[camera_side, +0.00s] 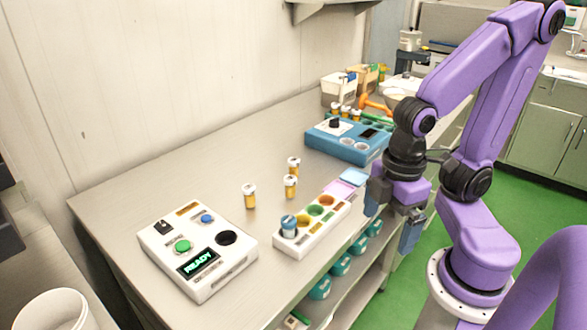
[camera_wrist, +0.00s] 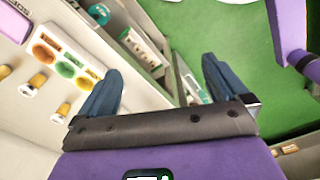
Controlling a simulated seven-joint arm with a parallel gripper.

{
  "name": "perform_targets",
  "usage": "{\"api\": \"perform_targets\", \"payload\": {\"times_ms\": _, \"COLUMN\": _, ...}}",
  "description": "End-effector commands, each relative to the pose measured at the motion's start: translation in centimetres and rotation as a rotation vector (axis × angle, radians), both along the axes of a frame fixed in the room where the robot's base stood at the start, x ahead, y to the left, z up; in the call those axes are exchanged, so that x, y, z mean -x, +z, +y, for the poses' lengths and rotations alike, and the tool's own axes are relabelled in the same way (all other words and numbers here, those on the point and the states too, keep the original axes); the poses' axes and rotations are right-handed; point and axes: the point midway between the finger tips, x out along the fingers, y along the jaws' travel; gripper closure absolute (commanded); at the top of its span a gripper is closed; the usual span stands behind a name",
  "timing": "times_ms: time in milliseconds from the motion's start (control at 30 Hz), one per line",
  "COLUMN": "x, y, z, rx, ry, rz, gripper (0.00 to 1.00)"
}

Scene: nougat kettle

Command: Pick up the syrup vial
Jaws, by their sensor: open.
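Three amber vials with white caps stand upright on the steel table in the side view: a left vial (camera_side: 249,196), a middle vial (camera_side: 290,187) and a far vial (camera_side: 293,167). I cannot tell which one is the syrup vial. Amber vials (camera_wrist: 38,81) also show at the left of the wrist view, beside the rack (camera_wrist: 57,39). My gripper (camera_side: 391,224) is open and empty, off the table's right edge, fingers pointing down. In the wrist view my gripper (camera_wrist: 162,70) has nothing between its fingers.
A white device reading READY (camera_side: 197,252) stands at the table's near end. A blue device (camera_side: 345,139) and bins (camera_side: 340,90) stand farther back. Teal containers (camera_side: 340,265) sit on a shelf below. The table left of the vials is clear.

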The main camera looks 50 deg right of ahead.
Motion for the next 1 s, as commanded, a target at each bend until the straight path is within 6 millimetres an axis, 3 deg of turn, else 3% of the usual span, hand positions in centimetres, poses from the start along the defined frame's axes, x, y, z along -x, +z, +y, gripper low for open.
{"api": "perform_targets", "payload": {"times_ms": 33, "x": 0.0, "y": 0.0, "z": 0.0, "rx": 0.0, "ry": 0.0, "rz": 0.0, "gripper": 0.0}}
{"api": "perform_targets", "payload": {"times_ms": 133, "x": 0.0, "y": 0.0, "z": 0.0, "rx": 0.0, "ry": 0.0, "rz": 0.0, "gripper": 0.33}}
{"api": "perform_targets", "payload": {"times_ms": 433, "x": -0.1, "y": 0.0, "z": 0.0, "rx": 0.0, "ry": 0.001, "rz": 0.0, "gripper": 0.33}}
{"api": "perform_targets", "payload": {"times_ms": 567, "x": -1.4, "y": 0.5, "z": 0.6, "rx": 0.001, "ry": 0.011, "rz": -0.001, "gripper": 0.33}}
{"api": "perform_targets", "payload": {"times_ms": 667, "x": -3.9, "y": 1.3, "z": 1.4, "rx": 0.005, "ry": 0.037, "rz": -0.003, "gripper": 0.33}}
{"api": "perform_targets", "payload": {"times_ms": 800, "x": -8.6, "y": 2.6, "z": 2.1, "rx": 0.01, "ry": 0.087, "rz": -0.005, "gripper": 0.33}}
{"api": "perform_targets", "payload": {"times_ms": 1000, "x": -15.9, "y": 4.1, "z": 1.5, "rx": 0.018, "ry": 0.164, "rz": -0.005, "gripper": 0.33}}
